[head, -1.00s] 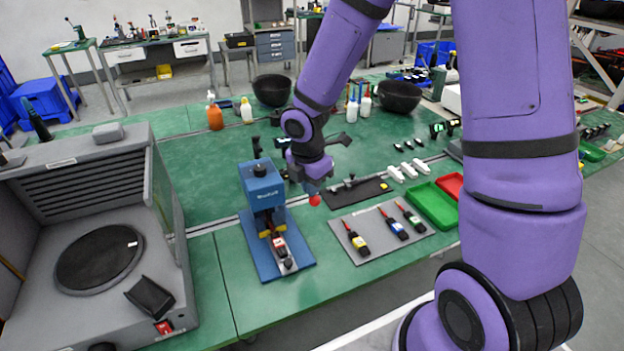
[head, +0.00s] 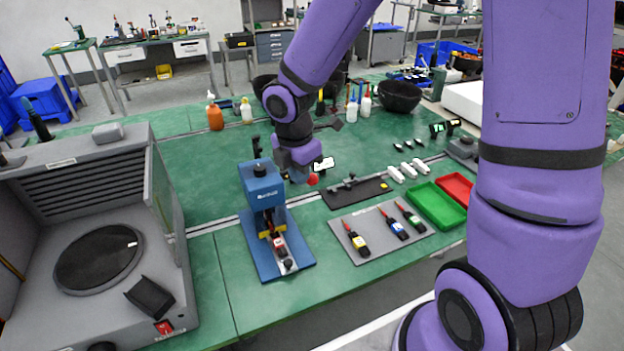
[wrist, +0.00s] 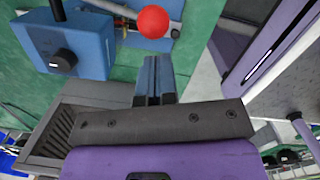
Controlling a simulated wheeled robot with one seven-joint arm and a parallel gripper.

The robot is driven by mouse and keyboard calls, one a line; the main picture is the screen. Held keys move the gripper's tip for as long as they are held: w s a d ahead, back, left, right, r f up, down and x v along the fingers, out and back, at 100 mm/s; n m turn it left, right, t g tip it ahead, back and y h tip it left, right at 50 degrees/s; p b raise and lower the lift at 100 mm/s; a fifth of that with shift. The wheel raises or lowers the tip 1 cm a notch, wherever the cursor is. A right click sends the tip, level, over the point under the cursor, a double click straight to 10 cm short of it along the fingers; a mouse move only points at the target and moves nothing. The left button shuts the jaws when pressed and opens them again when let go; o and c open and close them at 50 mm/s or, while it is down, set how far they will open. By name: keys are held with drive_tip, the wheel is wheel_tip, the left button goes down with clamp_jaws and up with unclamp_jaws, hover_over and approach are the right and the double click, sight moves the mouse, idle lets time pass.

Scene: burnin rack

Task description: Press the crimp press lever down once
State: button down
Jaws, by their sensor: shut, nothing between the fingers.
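The crimp press (head: 262,190) is a blue upright body on a blue base plate near the bench's front edge. Its lever ends in a red ball (head: 313,179) that sticks out to the right of the body. In the wrist view the red ball (wrist: 153,21) sits on a metal rod, beside the blue press body (wrist: 62,42). My gripper (wrist: 153,62) is shut and empty, with its fingertips just short of the ball in that picture; a small gap shows. In the head view my wrist is above and left of the ball, and the fingertips are hard to make out.
A grey mat (head: 360,246) with several dark-handled tools lies right of the press. Green (head: 437,222) and red (head: 456,187) trays are farther right. A large grey cabinet (head: 85,150) stands close on the left.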

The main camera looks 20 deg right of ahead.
wheel_tip(320, 180, up, 6)
drive_tip(key=shift+s+a+r, duration=0.15)
drive_tip(key=shift+a+r, duration=0.1)
drive_tip(key=shift+a, duration=0.1)
idle(0.4)
drive_tip(key=s+d+r+m+t, duration=0.1)
drive_tip(key=s+d+r+m, duration=0.2)
drive_tip(key=s+r+m, duration=0.2)
drive_tip(key=s+d+r+m+t, duration=0.2)
drive_tip(key=s+d+r+m, duration=0.2)
drive_tip(key=s+m, duration=0.4)
drive_tip(key=s+d+r+m+t+y, duration=0.1)
drive_tip(key=s+d+r+m+t, duration=0.1)
drive_tip(key=s+r+m, duration=0.4)
drive_tip(key=d+m, duration=0.1)
drive_tip(key=m, duration=0.2)
drive_tip(key=shift+s+d+r, duration=0.15)
drive_tip(key=shift+s+r, duration=0.25)
